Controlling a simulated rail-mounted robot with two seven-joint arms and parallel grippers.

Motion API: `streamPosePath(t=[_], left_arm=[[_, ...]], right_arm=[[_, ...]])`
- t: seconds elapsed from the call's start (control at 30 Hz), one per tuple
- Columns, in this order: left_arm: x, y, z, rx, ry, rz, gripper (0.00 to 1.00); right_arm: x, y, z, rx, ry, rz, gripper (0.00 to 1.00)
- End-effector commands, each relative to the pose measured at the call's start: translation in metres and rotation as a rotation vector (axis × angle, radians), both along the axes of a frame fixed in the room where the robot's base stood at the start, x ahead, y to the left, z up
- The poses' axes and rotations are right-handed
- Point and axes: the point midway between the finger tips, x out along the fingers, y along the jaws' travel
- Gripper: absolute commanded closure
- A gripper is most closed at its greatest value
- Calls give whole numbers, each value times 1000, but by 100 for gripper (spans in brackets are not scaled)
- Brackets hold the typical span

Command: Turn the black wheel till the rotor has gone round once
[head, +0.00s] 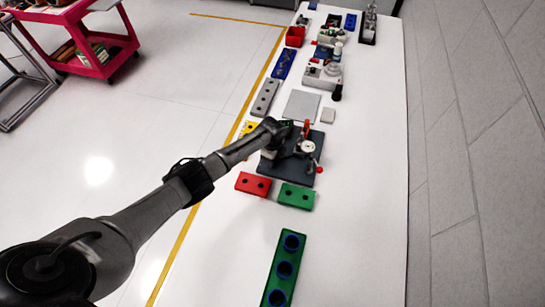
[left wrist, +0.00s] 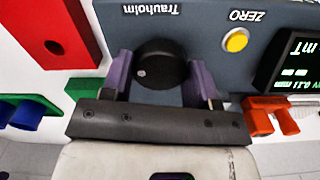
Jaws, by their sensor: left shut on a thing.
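The black wheel (left wrist: 158,66) is a round knob with a pale dot, on a blue-grey panel (left wrist: 205,30) marked Trauholm and ZERO, seen upside down in the left wrist view. My left gripper (left wrist: 160,82) has its purple fingers on either side of the wheel and is shut on it. In the head view my left gripper (head: 286,134) is at the dark base plate (head: 285,173) and hides the wheel. A pale round disc (head: 307,147) stands on this plate; I cannot tell whether it is the rotor. My right gripper is not in view.
A yellow button (left wrist: 236,40) and a lit display (left wrist: 295,65) are beside the wheel. Orange parts (left wrist: 268,115) are close to the right finger. Red (head: 253,184) and green (head: 297,196) blocks lie in front of the plate. The right side of the white table (head: 370,200) is clear.

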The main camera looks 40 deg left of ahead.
Motion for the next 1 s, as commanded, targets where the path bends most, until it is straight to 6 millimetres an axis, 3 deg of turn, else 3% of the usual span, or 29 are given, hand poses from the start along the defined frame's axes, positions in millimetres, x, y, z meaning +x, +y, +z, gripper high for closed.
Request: streamPosePath(t=[0.33,0.87,0.9,1.0], left_arm=[[0,0,0,0,0,-113,69],[0,0,0,1,0,-130,69],[0,0,0,0,0,-130,42],[0,0,0,0,0,-129,32]], right_arm=[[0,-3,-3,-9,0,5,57],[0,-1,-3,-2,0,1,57],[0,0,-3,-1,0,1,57],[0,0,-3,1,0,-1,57]])
